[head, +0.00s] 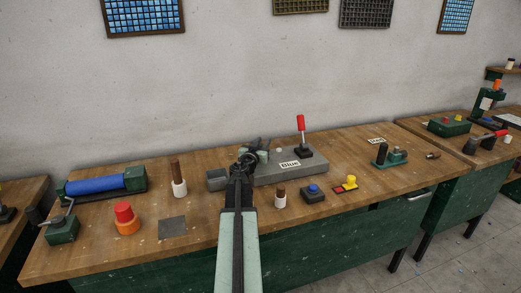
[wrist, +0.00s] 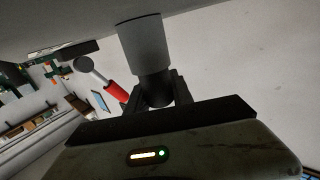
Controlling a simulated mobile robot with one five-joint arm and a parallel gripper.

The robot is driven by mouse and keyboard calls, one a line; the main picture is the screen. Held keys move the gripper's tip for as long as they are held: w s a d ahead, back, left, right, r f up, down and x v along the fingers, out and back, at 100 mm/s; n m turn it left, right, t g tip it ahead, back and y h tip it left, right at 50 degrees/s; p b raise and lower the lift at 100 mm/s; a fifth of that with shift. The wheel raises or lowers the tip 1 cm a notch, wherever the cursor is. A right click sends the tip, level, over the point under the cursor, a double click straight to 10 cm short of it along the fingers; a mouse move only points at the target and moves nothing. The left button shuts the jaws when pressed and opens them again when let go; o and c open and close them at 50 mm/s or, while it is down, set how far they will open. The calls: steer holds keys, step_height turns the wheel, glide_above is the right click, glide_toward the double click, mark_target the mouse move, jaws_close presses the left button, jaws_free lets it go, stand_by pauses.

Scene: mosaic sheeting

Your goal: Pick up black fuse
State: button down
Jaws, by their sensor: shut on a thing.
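The black fuse (wrist: 155,88) shows in the wrist view as a dark cylinder end joined to a grey cylindrical body (wrist: 142,45). My gripper (wrist: 155,95) is shut on the dark end, with a finger on each side. The grey body reaches to a grey surface at the top of the wrist view; I cannot tell whether they touch. In the head view my gripper (head: 249,160) is over the left part of a grey base labelled "Blue" (head: 300,168), and my arm and gripper hide the fuse there.
A red-handled lever (head: 301,128) rises from the base, right of my gripper. The bench's front left is mostly clear.

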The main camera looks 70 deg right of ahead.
steer(key=shift+r, duration=0.1)
step_height(320, 180, up, 10)
steer(key=p, duration=1)
